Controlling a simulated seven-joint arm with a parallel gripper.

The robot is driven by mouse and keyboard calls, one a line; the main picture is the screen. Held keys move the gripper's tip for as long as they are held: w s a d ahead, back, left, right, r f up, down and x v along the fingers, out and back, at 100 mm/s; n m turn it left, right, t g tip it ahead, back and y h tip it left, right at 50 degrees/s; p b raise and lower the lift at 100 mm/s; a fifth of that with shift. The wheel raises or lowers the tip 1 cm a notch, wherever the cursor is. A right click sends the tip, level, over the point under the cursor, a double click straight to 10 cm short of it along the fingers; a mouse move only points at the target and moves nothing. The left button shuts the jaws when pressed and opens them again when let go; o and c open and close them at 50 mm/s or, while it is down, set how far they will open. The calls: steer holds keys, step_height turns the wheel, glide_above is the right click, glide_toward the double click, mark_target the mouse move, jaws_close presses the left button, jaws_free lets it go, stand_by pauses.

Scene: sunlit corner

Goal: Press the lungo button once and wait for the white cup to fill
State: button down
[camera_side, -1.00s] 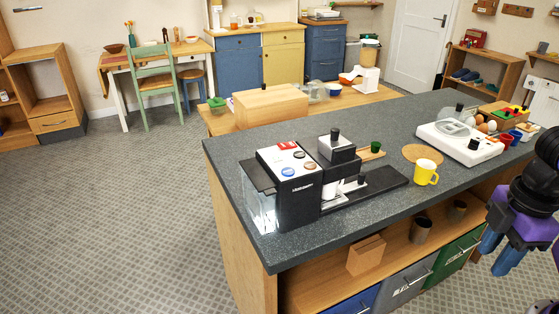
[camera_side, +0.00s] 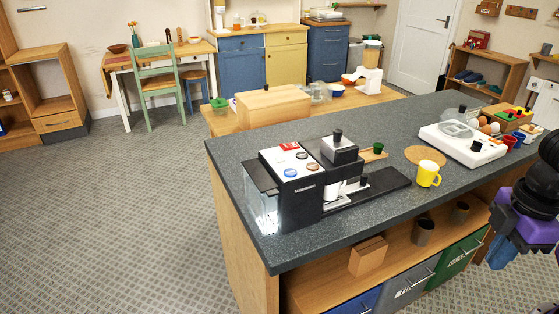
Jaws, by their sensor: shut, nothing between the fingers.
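The coffee machine (camera_side: 290,193), black with a light top panel, stands on the grey counter. Its top carries a red label and several small round buttons (camera_side: 291,173), one of them blue and one brown; their lettering is too small to read, so I cannot tell which is lungo. A white cup (camera_side: 333,191) shows partly under the machine's spout; its inside is hidden. My gripper (camera_side: 500,254), purple with blue fingers, is shut and empty at the right edge, in front of the counter and well away from the machine.
A yellow mug (camera_side: 428,174) and a round cork mat (camera_side: 424,155) lie between machine and gripper. A white scale-like appliance (camera_side: 463,144), eggs and small cups crowd the counter's right end. The counter (camera_side: 365,218) is bare along its front edge.

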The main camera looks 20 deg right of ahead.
stand_by(0.9)
step_height(320, 180, up, 13)
steer(key=n+t, duration=0.9)
steer(key=n, duration=0.7)
glide_above(305, 157)
steer(key=shift+w+f+y, duration=0.1)
steer(key=shift+y, duration=0.2)
steer(key=shift+f, duration=4.45)
steer(key=shift+f, duration=0.1)
steer(key=shift+f, duration=0.3)
